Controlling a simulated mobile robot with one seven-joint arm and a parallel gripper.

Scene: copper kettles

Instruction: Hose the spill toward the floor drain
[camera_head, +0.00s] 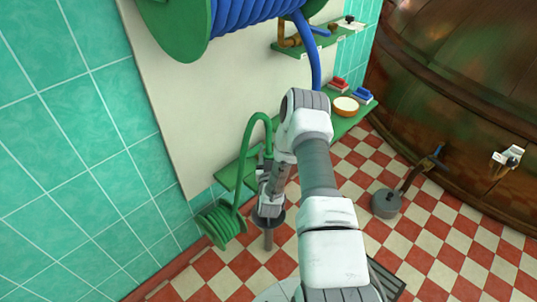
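A green hose (245,150) rises from a small green coil (220,225) low at the wall, arches over and comes down behind my wrist. My gripper (268,205) is at the lower end of my forearm, beside the hose. Its fingers are not clear, so I cannot tell whether they are open or hold the hose. A dark grate, seemingly the floor drain (386,278), is partly hidden behind my arm at the bottom. I cannot make out a spill on the red and cream checkered floor (430,245).
A large copper kettle (450,90) fills the right, with a tap and a grey round block (387,203) near it. A green shelf (350,115) holds brushes and a bowl. A blue hose reel (245,15) hangs above.

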